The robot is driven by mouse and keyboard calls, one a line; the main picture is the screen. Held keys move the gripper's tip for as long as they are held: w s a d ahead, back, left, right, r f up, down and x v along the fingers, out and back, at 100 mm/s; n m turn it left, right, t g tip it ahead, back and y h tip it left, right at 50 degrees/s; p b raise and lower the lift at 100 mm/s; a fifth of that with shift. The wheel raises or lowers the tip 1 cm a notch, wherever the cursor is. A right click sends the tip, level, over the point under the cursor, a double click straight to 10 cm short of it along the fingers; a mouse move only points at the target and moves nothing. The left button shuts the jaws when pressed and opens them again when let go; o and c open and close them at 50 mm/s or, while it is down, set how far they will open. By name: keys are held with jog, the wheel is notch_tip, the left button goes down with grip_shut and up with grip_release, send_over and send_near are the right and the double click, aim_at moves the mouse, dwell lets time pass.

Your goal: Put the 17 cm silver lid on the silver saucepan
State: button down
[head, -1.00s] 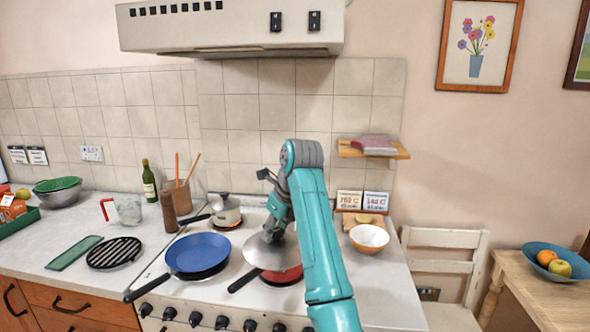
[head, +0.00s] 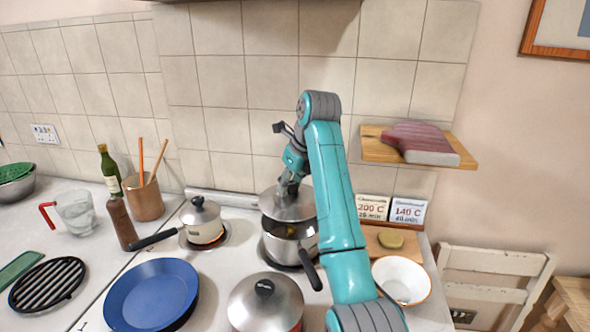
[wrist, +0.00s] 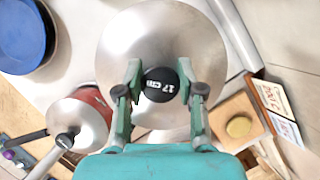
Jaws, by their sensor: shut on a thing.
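The silver lid (head: 283,212) hangs from my gripper (head: 287,187), which is shut on its black knob. In the wrist view the knob (wrist: 160,85) reads "17 CM" between the two fingers (wrist: 160,92), and the lid (wrist: 155,32) fills the middle. The silver saucepan (head: 284,251) stands on the back right burner, with its black handle toward the front right. The lid is above the saucepan, apart from it; a gap shows its dark inside and something yellowish. In the wrist view the lid hides the saucepan.
A red pan (wrist: 97,100) with another silver lid (head: 262,304) stands in front. A small lidded saucepan (head: 204,230) stands left, a blue pan (head: 150,293) front left. A board (head: 400,251) and white bowl (head: 401,280) are right. A wall shelf (head: 385,147) is behind right.

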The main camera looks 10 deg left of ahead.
jog(key=shift+w, duration=0.4)
jog(key=shift+f, duration=2.75)
jog(key=shift+f, duration=0.55)
dwell(0.5)
jog(key=shift+c, duration=0.4)
grip_release()
jog(key=shift+r, duration=0.15)
jog(key=shift+r, duration=3.35)
jog(key=shift+a, duration=0.1)
